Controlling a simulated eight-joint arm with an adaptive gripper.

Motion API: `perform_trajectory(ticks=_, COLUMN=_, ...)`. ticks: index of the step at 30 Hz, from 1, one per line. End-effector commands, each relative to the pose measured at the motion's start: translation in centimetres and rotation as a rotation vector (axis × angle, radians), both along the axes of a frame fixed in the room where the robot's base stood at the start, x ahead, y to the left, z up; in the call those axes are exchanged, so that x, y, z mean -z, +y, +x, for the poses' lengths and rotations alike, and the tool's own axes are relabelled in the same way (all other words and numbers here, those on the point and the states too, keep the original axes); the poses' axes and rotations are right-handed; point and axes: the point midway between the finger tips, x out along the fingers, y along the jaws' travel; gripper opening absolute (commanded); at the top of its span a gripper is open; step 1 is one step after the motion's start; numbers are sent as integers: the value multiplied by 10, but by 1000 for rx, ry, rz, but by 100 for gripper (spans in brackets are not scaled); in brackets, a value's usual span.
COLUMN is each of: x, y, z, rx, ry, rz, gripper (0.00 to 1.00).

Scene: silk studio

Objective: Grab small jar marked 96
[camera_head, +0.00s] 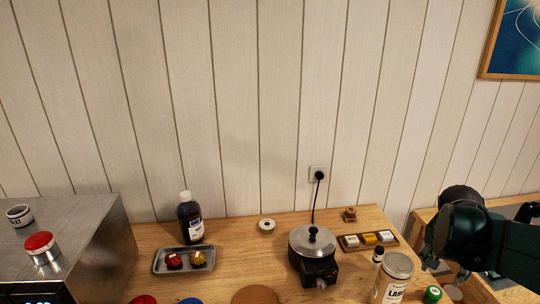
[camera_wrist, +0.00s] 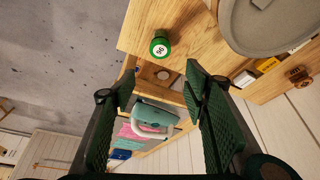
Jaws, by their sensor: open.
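The small jar marked 96 is green with a round white label on top reading 96. It stands near the table's edge at the top centre of the wrist view (camera_wrist: 160,46), and at the lower right of the head view (camera_head: 432,294). My gripper (camera_wrist: 162,82) is open and empty in the wrist view, with one green ridged finger on each side. The jar shows beyond the fingertips, apart from them.
A large lidded jar (camera_head: 393,278) stands just left of the green jar. A small dark bottle (camera_head: 377,256), a hot plate with a pot (camera_head: 312,245) and a tray of small blocks (camera_head: 368,240) are near. Below the table edge, a teal handled object (camera_wrist: 152,115) and folded cloths show.

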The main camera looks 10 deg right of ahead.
Motion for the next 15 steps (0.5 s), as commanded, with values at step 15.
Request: perform_trajectory(ticks=15, x=60, y=0, z=0, rx=0, ry=0, rz=0, gripper=45)
